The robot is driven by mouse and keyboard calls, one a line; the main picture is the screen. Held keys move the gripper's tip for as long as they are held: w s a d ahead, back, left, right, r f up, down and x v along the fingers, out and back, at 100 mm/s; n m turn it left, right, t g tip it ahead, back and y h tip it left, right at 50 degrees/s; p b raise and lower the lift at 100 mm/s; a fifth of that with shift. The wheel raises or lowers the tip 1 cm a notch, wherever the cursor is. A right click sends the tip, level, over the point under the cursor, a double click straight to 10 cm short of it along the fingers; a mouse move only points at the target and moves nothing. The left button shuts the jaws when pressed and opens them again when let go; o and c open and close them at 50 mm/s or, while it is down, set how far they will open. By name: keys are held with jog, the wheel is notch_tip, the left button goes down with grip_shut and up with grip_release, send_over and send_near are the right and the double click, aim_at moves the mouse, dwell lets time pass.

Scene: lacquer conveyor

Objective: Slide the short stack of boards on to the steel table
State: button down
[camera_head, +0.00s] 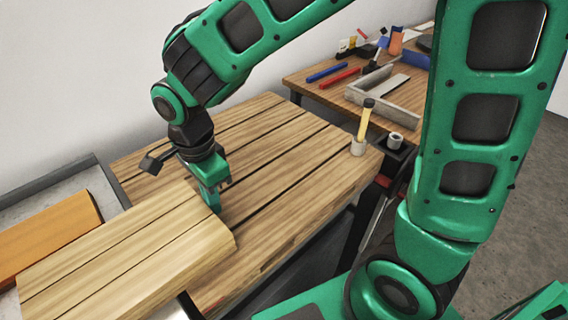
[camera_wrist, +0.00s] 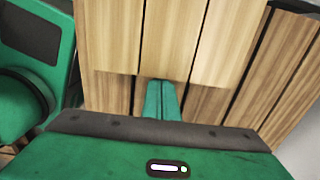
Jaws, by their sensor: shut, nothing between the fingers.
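The short stack of boards (camera_head: 130,255) is pale wood with dark seams. It lies at the lower left of the head view, its right end over the larger plank surface (camera_head: 275,165) and its left part reaching toward the grey steel table (camera_head: 85,185). The stack also fills the upper middle of the wrist view (camera_wrist: 168,40). My gripper (camera_head: 214,208) points down at the stack's right end, shut and empty. In the wrist view its closed fingers (camera_wrist: 162,100) are at the stack's end edge. I cannot tell whether they touch it.
An orange board (camera_head: 45,228) lies on the steel table, partly behind the stack. A yellow-handled tool (camera_head: 365,120) stands in a holder at the plank surface's far right corner. A workbench (camera_head: 320,90) behind carries pens, a grey tray (camera_head: 385,88) and other tools. The middle planks are clear.

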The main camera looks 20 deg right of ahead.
aim_at(123, 257)
jog(key=shift+s+a, duration=1.25)
jog(key=shift+a, duration=2.15)
jog(key=shift+s+a, duration=1.2)
jog(key=shift+a, duration=2.15)
jog(key=shift+s+a, duration=1.25)
jog(key=shift+a, duration=2.15)
jog(key=shift+d, duration=0.1)
jog(key=shift+w+d, duration=0.2)
jog(key=shift+d, duration=0.25)
jog(key=shift+w+d, duration=0.2)
jog(key=shift+d, duration=0.25)
jog(key=shift+r, duration=3)
